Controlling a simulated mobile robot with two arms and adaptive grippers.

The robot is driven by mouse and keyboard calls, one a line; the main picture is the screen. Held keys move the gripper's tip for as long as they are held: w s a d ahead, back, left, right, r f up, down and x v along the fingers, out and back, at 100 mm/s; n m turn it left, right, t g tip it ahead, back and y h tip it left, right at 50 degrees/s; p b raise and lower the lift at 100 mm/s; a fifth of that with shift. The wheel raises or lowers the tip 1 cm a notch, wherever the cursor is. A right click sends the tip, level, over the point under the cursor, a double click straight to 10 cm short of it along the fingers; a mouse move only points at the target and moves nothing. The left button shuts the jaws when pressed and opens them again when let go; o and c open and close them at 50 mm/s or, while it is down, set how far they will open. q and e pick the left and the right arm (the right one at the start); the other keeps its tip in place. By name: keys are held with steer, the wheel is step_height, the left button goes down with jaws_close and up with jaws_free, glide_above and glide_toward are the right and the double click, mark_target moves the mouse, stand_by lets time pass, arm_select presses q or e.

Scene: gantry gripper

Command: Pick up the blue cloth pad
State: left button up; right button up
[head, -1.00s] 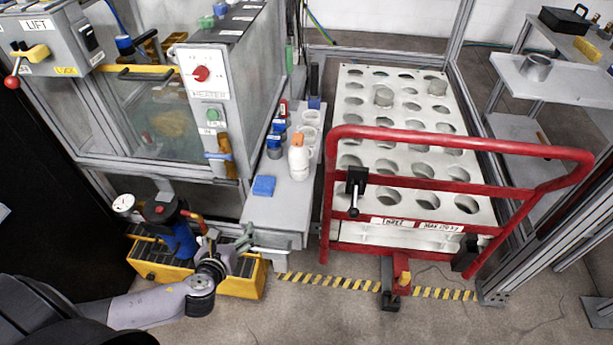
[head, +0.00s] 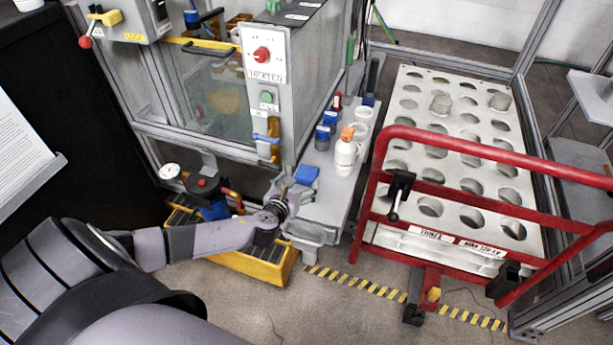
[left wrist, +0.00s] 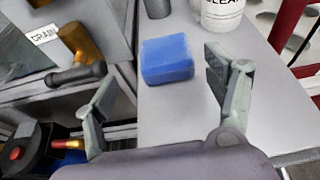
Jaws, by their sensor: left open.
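The blue cloth pad (head: 306,175) lies on the near end of the narrow grey shelf (head: 316,208), in front of a white bottle (head: 345,155) with an orange cap. In the left wrist view the blue pad (left wrist: 167,60) is a small block lying ahead of the fingers, between their lines and nearer the right finger. My left gripper (left wrist: 165,95) is open and empty, its two fingers spread apart. In the head view the left gripper (head: 285,190) is at the shelf's near left edge, close to the pad. My right gripper is not in view.
Several blue-topped containers and white cups stand farther back on the shelf. A grey cabinet with a red knob (head: 262,54) rises on the left. A red-railed cart (head: 480,147) stands to the right. A yellow-sided step (head: 250,262) lies below my left arm.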

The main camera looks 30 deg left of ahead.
mark_target(306, 174)
arm_select(q)
steer(key=w, duration=0.2)
steer(key=w+f, duration=0.1)
steer(key=w, duration=0.1)
steer(key=shift+w+a+f, duration=0.1)
steer(key=shift+w+a, duration=0.1)
steer(key=shift+w, duration=0.25)
steer(key=shift+c, duration=0.6)
steer(key=c, duration=1)
steer(key=shift+c, duration=0.2)
